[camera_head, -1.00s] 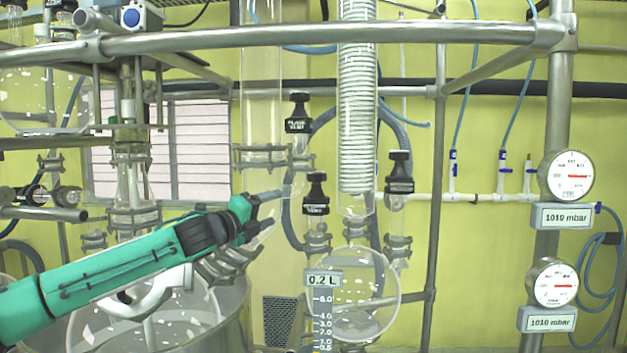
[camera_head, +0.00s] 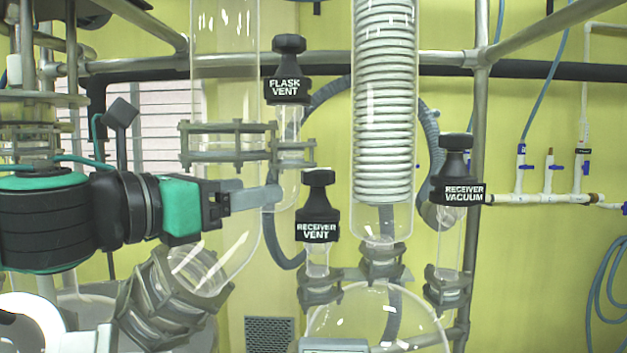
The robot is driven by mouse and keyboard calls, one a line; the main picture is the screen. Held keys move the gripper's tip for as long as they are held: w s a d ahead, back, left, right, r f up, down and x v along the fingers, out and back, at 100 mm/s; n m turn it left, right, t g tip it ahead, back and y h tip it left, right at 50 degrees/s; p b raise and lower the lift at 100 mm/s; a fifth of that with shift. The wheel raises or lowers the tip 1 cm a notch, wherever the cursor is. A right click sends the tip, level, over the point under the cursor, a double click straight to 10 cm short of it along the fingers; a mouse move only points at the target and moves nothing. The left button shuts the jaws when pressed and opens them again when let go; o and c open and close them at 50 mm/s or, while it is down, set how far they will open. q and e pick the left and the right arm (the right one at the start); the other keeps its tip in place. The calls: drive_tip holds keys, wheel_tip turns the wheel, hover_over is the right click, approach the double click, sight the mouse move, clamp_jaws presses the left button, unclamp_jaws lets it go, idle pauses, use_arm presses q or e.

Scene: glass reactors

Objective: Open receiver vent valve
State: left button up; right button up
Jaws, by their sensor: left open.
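The receiver vent valve (camera_head: 318,208) is a black knob with a white "RECEIVER VENT" label, upright on a short glass neck in the middle of the view. My left gripper (camera_head: 272,197) comes in from the left, its grey fingers pointing right toward the valve. It is open and empty, a short way left of the knob and at about its height, with a visible gap between them. Below the valve is the round glass receiver flask (camera_head: 375,318). My right gripper is not in view.
The flask vent valve (camera_head: 288,72) stands just above and left, its glass neck near my fingers. The receiver vacuum valve (camera_head: 456,172) is to the right. The coiled condenser (camera_head: 385,110) hangs between them. A metal frame post (camera_head: 478,100) stands at right.

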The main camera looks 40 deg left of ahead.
sight(305, 181)
use_arm(q)
drive_tip(key=w+p, duration=0.2)
drive_tip(key=w, duration=0.1)
drive_tip(key=w+d+p, duration=0.1)
drive_tip(key=w+p, duration=0.1)
drive_tip(key=w, duration=0.1)
drive_tip(key=shift+w+d+r, duration=0.1)
drive_tip(key=shift+w+d, duration=0.05)
drive_tip(key=shift+d, duration=0.05)
drive_tip(key=shift+w+d+p, duration=0.1)
drive_tip(key=shift+w+p, duration=0.8)
drive_tip(key=shift+w+d+p, duration=0.2)
drive_tip(key=shift+w+p, duration=0.5)
drive_tip(key=shift+p, duration=0.3)
drive_tip(key=shift+w+p, duration=0.6)
drive_tip(key=shift+p, duration=0.4)
drive_tip(key=shift+w, duration=0.3)
drive_tip(key=shift+w+d, duration=0.2)
drive_tip(key=shift+w, duration=0.8)
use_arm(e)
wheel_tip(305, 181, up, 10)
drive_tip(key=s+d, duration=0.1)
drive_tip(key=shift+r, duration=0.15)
